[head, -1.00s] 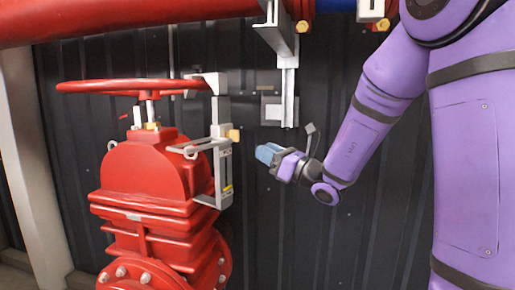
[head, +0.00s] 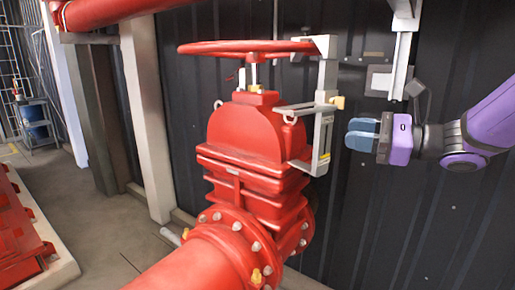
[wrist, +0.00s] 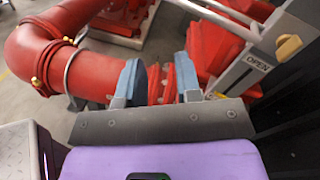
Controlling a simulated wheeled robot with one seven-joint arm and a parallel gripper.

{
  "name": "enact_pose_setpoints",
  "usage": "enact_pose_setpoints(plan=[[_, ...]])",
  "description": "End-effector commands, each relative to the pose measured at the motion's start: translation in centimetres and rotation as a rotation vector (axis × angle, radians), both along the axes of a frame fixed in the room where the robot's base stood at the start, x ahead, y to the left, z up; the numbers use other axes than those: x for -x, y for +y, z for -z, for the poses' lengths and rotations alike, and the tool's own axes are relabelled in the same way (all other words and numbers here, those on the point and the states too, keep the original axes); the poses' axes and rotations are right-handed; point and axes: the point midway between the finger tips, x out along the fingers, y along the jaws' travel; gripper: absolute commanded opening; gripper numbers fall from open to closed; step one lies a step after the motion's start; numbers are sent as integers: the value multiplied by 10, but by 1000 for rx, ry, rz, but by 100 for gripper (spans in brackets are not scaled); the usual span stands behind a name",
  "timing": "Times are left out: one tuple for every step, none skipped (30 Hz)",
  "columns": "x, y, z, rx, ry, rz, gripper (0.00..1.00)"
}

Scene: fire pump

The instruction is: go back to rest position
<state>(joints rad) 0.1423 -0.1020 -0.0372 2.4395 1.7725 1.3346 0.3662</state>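My gripper (head: 362,134) is at the right in the head view, with its blue fingers pointing left toward the red valve (head: 245,140). A gap separates it from the metal bracket (head: 323,125) on the valve's right side. In the wrist view the two blue fingers of my gripper (wrist: 156,85) stand apart with nothing held between them. The red handwheel (head: 247,47) sits level on top of the valve. The bracket with an "OPEN" label (wrist: 257,62) shows at the upper right of the wrist view.
A dark corrugated wall (head: 385,215) stands behind the valve and my arm. A grey support (head: 402,50) hangs above my gripper. A large red pipe (head: 200,262) runs toward the front.

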Motion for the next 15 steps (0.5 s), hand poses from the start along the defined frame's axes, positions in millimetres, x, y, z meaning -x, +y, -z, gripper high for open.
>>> enact_pose_setpoints(plan=[[17, 8, 0, 85, -32, -53, 32], [27, 12, 2, 140, -51, -86, 32], [40, 16, 6, 214, -76, -129, 32], [50, 18, 9, 270, -95, -161, 32], [59, 20, 11, 326, -119, -193, 32], [72, 21, 16, 402, -147, -234, 32], [80, 22, 19, 458, -170, -264, 32], [89, 21, 22, 516, -194, -294, 32], [100, 20, 27, 592, -226, -333, 32], [108, 18, 30, 650, -251, -361, 32], [116, 16, 33, 707, -277, -391, 32], [125, 12, 37, 784, -312, -427, 32], [133, 9, 40, 844, -340, -456, 32], [139, 5, 43, 902, -366, -482, 32], [147, -1, 46, 981, -404, -518, 32]])
